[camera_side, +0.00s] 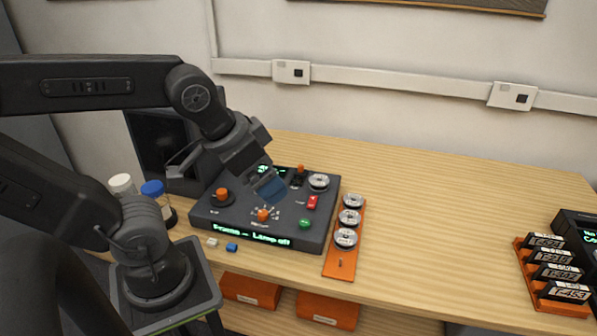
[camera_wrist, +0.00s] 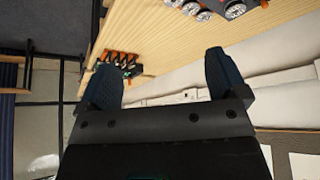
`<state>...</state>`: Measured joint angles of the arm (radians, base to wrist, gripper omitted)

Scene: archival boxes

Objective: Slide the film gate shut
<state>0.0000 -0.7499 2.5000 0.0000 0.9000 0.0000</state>
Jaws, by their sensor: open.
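The dark control panel (camera_side: 262,242) stands at the left of the wooden table, with a lit green display along its front reading something like "Frame – Lamp off". It carries orange knobs, a red switch (camera_side: 312,202), a green button (camera_side: 305,223) and a metal reel (camera_side: 319,182). I cannot make out the film gate for certain; my gripper covers part of the panel's middle and back. My gripper (camera_side: 270,188) is over the panel, its bluish fingers pointing down toward it; contact cannot be told. In the wrist view my gripper (camera_wrist: 162,78) has its fingers wide apart with nothing between them.
An orange rack (camera_side: 341,263) with several metal reels stands just right of the panel. Labelled black cassettes (camera_side: 556,271) sit in an orange holder at the far right. White-capped and blue-capped bottles (camera_side: 153,188) stand left. The table between rack and cassettes is clear.

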